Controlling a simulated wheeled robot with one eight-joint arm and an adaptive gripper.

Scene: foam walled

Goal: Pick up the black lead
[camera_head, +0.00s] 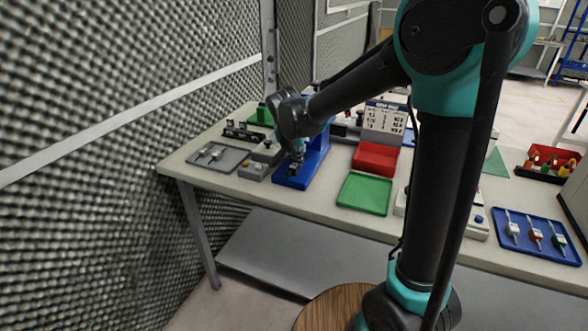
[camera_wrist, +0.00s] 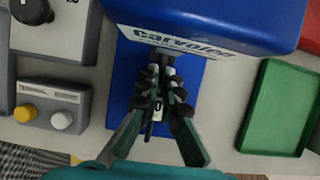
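My gripper (camera_wrist: 163,82) points down over the base of a blue press-like device (camera_wrist: 215,25), and its fingers are close together. A slim dark piece (camera_wrist: 151,124) with a pale part beside it shows between the fingers. It may be the black lead, but I cannot tell whether the fingers touch it. In the head view my gripper (camera_head: 294,168) is low over the blue device (camera_head: 316,155), and its fingertips are too small to read.
A grey tray (camera_head: 232,163) with slim tools lies left. A green tray (camera_wrist: 277,140) lies right of the device. A grey terminal box (camera_wrist: 50,92) has yellow and white knobs. A red bin (camera_head: 375,158) and a blue tray (camera_head: 561,252) with several leads are farther right.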

